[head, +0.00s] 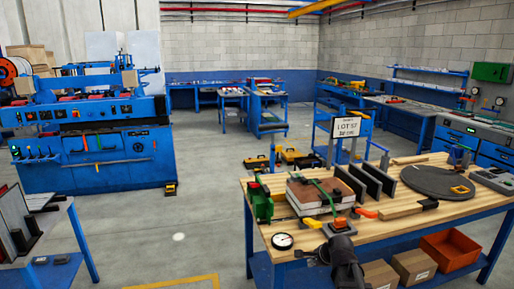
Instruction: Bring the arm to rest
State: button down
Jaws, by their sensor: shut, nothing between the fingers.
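My gripper (338,226) shows at the front edge of the wooden workbench (400,224). It is dark grey, small in the picture, and looks shut and empty. It points towards the bench's middle, close to an orange-handled clamp (365,212); I cannot tell whether they touch. My arm comes up from the bottom edge below it. A round white dial gauge (283,241) lies to the left of the gripper.
A green vise (260,203) stands at the bench's left edge. Boxes and an orange bin (450,249) sit on the lower shelf. Floor (200,225) left of the bench is clear.

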jog(key=s+a+f+n+g+h+p, duration=0.1)
jog(key=s+n+g, duration=0.5)
jog(key=s+n, duration=1)
jog(key=f+h, duration=0.1)
jog(key=h, duration=0.1)
jog(key=shift+s+a+n+h, duration=0.3)
jog(key=shift+a, duration=0.05)
